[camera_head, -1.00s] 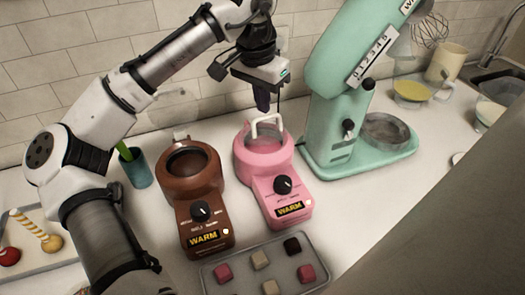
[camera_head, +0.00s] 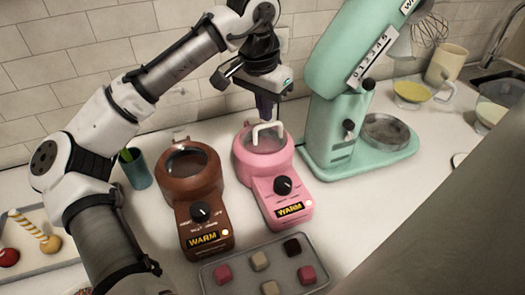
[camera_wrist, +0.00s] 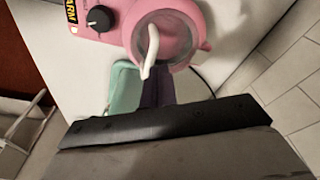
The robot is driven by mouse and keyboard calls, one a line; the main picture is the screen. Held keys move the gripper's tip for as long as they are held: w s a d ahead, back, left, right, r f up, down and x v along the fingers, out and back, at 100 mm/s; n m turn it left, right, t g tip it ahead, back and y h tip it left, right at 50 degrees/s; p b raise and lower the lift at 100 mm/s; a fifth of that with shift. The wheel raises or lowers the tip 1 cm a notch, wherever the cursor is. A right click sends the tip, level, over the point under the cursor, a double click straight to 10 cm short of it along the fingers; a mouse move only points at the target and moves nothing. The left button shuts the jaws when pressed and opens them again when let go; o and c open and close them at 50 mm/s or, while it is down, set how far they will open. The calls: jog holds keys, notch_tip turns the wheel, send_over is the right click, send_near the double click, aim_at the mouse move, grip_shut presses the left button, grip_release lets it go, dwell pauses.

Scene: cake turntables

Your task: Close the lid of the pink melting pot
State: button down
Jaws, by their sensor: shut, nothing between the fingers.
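The pink melting pot (camera_head: 262,160) stands on the white counter, its front panel and black knob facing me. Its clear lid (camera_head: 262,144) with a white handle (camera_head: 268,128) appears to lie flat, or almost flat, over the opening; a small gap cannot be ruled out. In the wrist view the pot (camera_wrist: 190,22) shows with the white handle (camera_wrist: 152,50) rising over it. My gripper (camera_head: 267,108) is shut and empty, pointing down just above and behind the handle. Purple fingers (camera_wrist: 157,90) show near the pot's rim in the wrist view; contact is unclear.
A brown melting pot (camera_head: 188,175) stands close on the left, with a teal cup (camera_head: 137,168) beyond it. A mint stand mixer (camera_head: 330,130) stands close on the right. A grey tray (camera_head: 240,288) with several cubes lies in front. The tiled wall is behind.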

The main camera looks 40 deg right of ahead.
jog(key=shift+s+a+f, duration=0.1)
jog(key=shift+s+f, duration=0.25)
jog(key=shift+f, duration=0.15)
notch_tip(320, 180, up, 6)
jog(key=p, duration=0.6)
jog(key=shift+r, duration=0.15)
